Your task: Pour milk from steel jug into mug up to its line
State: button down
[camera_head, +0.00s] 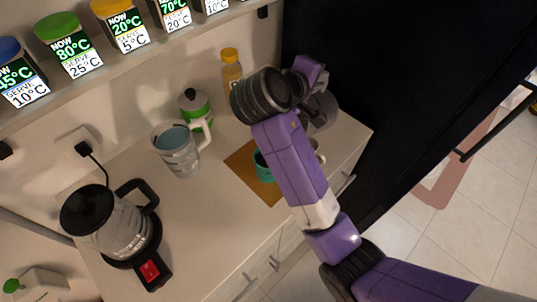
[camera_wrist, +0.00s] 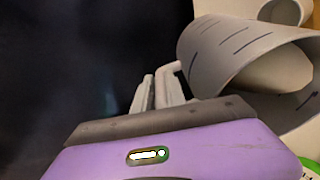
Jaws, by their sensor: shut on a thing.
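My gripper (camera_wrist: 155,92) is shut on the handle of a grey steel jug (camera_wrist: 225,55) with dark measuring marks. In the wrist view the jug lies tilted, its wide mouth towards the right; no milk can be made out. In the head view the jug (camera_head: 322,110) is a grey shape beside my wrist, above the far right of the counter, and my arm hides much of the gripper. A teal mug (camera_head: 263,166) stands on a brown mat (camera_head: 240,160), partly hidden by my forearm. Its line cannot be made out.
A glass kettle (camera_head: 118,225) stands on its base at the front left. A clear pitcher (camera_head: 176,150), a green-banded jar (camera_head: 195,110) and a yellow-capped bottle (camera_head: 231,70) stand behind. A shelf (camera_head: 130,60) carries jars with displays. A dark panel (camera_head: 400,70) borders the counter's right.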

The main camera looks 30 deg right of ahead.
jog(key=shift+s+a+r+h+b, duration=0.15)
jog(key=shift+a+r+h+b, duration=0.35)
jog(key=shift+b, duration=0.2)
dwell(1.8)
